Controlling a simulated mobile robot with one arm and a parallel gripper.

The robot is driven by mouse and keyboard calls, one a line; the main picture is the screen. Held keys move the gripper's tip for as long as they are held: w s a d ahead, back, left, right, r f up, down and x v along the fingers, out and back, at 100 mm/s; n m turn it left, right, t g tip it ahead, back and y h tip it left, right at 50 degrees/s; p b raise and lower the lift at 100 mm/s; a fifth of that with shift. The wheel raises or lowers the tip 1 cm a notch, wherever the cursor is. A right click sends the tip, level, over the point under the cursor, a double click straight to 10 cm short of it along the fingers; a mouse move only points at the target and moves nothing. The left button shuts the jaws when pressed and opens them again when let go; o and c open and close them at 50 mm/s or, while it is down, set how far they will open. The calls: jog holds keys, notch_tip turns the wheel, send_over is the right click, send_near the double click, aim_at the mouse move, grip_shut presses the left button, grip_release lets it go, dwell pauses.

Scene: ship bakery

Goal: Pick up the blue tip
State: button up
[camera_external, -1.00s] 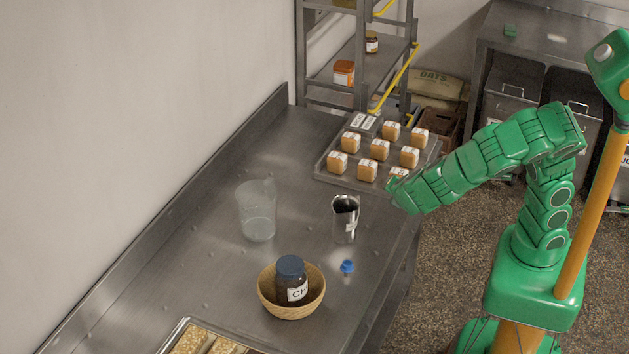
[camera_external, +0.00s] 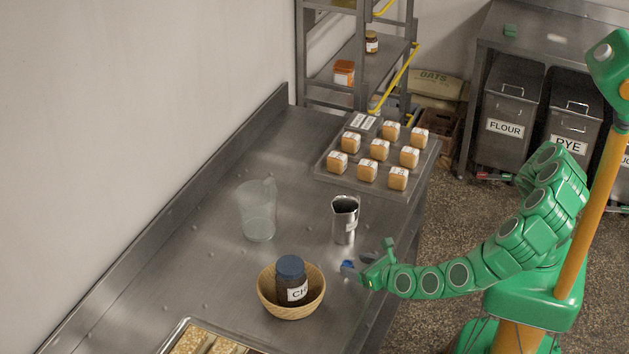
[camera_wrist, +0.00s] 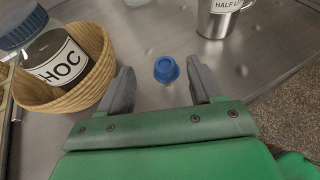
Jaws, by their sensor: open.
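The blue tip (camera_external: 347,266) is on the steel counter, between the wooden bowl and the metal jug. In the wrist view the blue tip (camera_wrist: 166,69) lies ahead of and between my two grey fingers, with a gap on each side. My gripper (camera_external: 366,268) is low at the counter's right side, its front close to the tip. In the wrist view my gripper (camera_wrist: 163,85) is open and empty. In the external view, part of the tip is hard to separate from my fingers.
A wooden bowl (camera_external: 290,311) holding a dark jar with a blue lid (camera_external: 291,268) stands left of the tip. A metal jug (camera_external: 345,220) stands behind it, and a clear pitcher (camera_external: 257,212) farther left. A tray (camera_external: 322,174) of wrapped blocks is at the back.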

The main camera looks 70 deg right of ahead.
aim_at(349, 263)
jog(key=shift+x, duration=0.95)
jog(key=shift+w+d+f, duration=0.75)
jog(key=shift+w+f, duration=0.2)
jog(key=shift+w, duration=0.05)
jog(key=shift+x, duration=1.1)
jog(key=c, duration=0.9)
